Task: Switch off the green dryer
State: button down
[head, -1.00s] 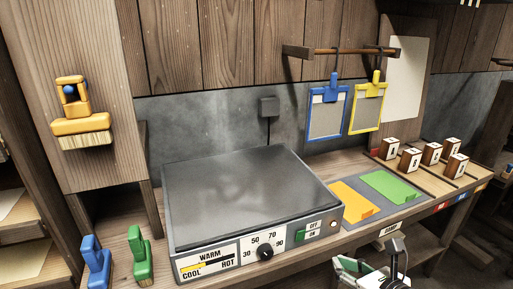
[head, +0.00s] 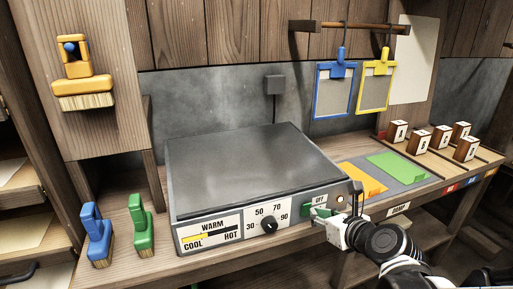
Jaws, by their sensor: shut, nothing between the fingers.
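The dryer is a grey box with a flat dark top (head: 255,165). Its front panel carries a temperature dial, a WARM/COOL/HOT gauge and, at the right end, a switch (head: 309,209). The OFF label shows at the top of the switch; its green lower part is partly covered by my gripper. A small pale lamp sits right of the switch. My gripper (head: 323,213) is shut and empty, its tips at the switch's lower right; I cannot tell whether they touch it.
Green (head: 140,224) and blue (head: 96,236) brushes stand left of the dryer. An orange sheet (head: 362,179), a green sheet (head: 398,164) and several numbered blocks (head: 420,139) lie right. Blue (head: 335,92) and yellow (head: 376,88) clipboards hang above.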

aim_at(308, 198)
jog(key=shift+w+a+r, duration=0.15)
jog(key=shift+w+a, duration=0.05)
jog(key=shift+w, duration=0.65)
jog(key=shift+w+a+r, duration=0.15)
jog(key=shift+w, duration=0.35)
jog(key=shift+r, duration=0.2)
jog(key=shift+r+p, duration=0.65)
jog(key=shift+p, duration=0.05)
